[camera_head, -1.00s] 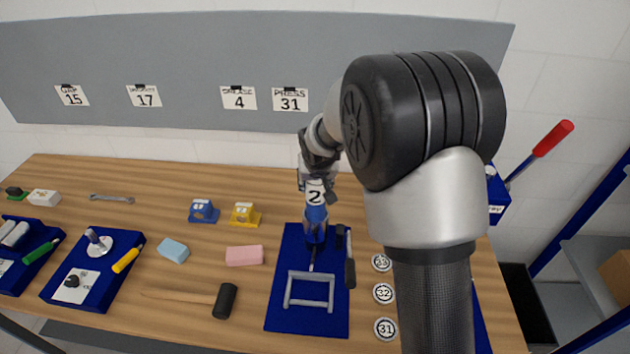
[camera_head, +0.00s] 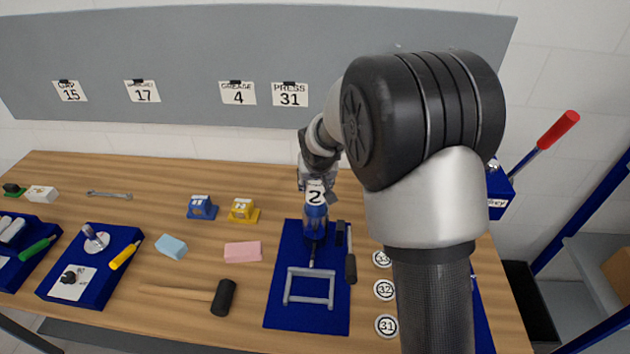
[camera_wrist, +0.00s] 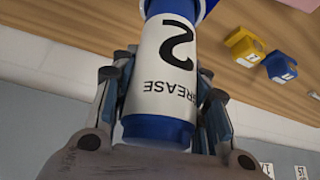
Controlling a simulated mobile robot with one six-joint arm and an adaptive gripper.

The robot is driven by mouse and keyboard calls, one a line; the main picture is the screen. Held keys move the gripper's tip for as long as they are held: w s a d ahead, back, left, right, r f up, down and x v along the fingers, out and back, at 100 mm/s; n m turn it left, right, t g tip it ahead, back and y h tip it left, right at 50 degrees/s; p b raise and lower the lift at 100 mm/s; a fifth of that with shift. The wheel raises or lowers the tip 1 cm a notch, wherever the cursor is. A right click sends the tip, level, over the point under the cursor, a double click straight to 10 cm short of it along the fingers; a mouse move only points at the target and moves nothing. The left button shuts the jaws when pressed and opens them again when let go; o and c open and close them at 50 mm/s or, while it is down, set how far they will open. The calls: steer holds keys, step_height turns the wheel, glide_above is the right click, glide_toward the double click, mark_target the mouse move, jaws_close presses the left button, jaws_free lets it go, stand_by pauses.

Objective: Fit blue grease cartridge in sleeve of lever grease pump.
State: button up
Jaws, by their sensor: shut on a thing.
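The blue grease cartridge is upright, with a white label (camera_head: 315,193) marked 2. In the wrist view the label (camera_wrist: 165,68) also reads GREASE, and the blue near end (camera_wrist: 157,130) sits between my fingers. My gripper (camera_wrist: 160,105) is shut on the cartridge, one finger on each side; it shows partly in the head view (camera_head: 316,180). The lever grease pump's sleeve (camera_head: 315,233) stands directly below the cartridge on a blue mat (camera_head: 283,310). The cartridge's lower part meets or enters the sleeve's top; how deep I cannot tell.
A grey frame (camera_head: 288,287) and black-handled parts (camera_head: 350,268) are close to the sleeve. Numbered discs (camera_head: 384,290) are at right, partly behind my arm.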

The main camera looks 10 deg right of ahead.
steer(key=shift+f+b, duration=1.6)
steer(key=shift+f, duration=0.1)
steer(key=o, duration=1.5)
steer(key=shift+v, duration=6.05)
